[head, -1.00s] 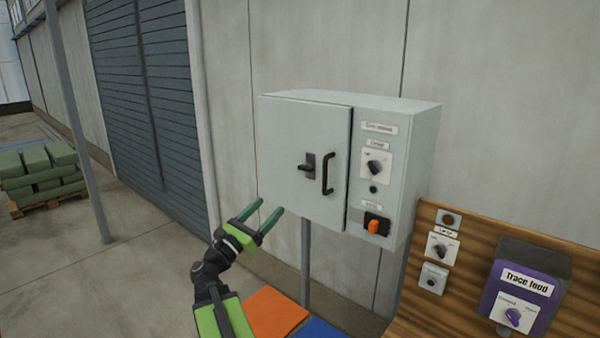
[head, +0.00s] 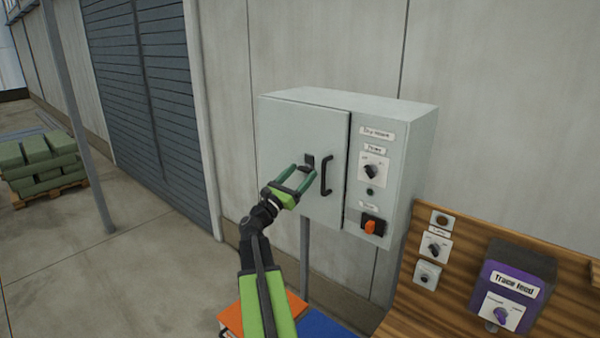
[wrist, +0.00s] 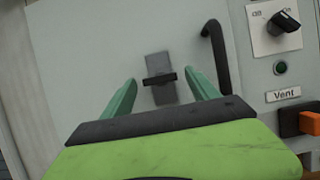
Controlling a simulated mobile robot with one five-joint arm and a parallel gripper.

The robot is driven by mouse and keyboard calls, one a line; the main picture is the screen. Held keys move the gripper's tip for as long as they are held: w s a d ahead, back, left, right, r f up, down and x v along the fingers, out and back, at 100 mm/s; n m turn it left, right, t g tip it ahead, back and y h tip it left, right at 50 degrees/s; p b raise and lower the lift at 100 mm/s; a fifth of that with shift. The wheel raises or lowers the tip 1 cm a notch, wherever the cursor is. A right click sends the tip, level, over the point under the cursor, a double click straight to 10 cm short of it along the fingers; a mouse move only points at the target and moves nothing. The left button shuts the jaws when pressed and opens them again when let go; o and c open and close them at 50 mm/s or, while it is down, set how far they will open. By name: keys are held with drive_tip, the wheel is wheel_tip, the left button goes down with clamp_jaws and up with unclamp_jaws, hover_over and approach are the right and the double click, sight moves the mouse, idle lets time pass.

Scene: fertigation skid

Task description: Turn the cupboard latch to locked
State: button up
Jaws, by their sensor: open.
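The cupboard (head: 285,130) is a pale grey box on a post with a door on its left part. The cupboard latch (wrist: 159,78) is a dark handle on a grey plate on the door; its bar lies crosswise in the wrist view. In the head view the latch (head: 309,161) is partly hidden by my gripper. My gripper (head: 302,169) has green fingers and is open. In the wrist view its fingers (wrist: 160,95) stand on either side of the latch bar. I cannot tell whether they touch it; no grip on it shows.
A black door handle (head: 327,175) is just right of the latch. A rotary knob (head: 371,171) and an orange switch (head: 373,227) are on the cupboard's right panel. A wooden board with a purple Trace feed box (head: 514,287) stands at the lower right.

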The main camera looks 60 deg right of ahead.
drive_tip(key=c, duration=1.4)
drive_tip(key=shift+o, duration=0.2)
drive_tip(key=shift+s+n, duration=0.1)
drive_tip(key=shift+n, duration=0.4)
drive_tip(key=n+t, duration=0.1)
drive_tip(key=n, duration=0.1)
drive_tip(key=n+t+p, duration=0.1)
drive_tip(key=n+t, duration=0.1)
drive_tip(key=n, duration=0.1)
drive_tip(key=shift+s+r, duration=0.2)
drive_tip(key=n+t+p, duration=0.1)
drive_tip(key=n, duration=0.2)
drive_tip(key=n+t+y+p, duration=0.1)
drive_tip(key=n+t, duration=0.1)
drive_tip(key=n, duration=0.1)
drive_tip(key=shift+s+r+n, duration=0.15)
drive_tip(key=shift+r+n, duration=0.05)
drive_tip(key=shift+n, duration=0.1)
drive_tip(key=n+y+p, duration=0.1)
drive_tip(key=n+p, duration=0.1)
drive_tip(key=n, duration=0.1)
drive_tip(key=n+t+y+p, duration=0.1)
drive_tip(key=n+p, duration=0.1)
drive_tip(key=n, duration=0.1)
drive_tip(key=shift+r+t, duration=0.15)
drive_tip(key=shift+t, duration=0.15)
drive_tip(key=shift+n+y+p, duration=0.7)
drive_tip(key=shift+n+p, duration=0.8)
drive_tip(key=shift+n, duration=0.4)
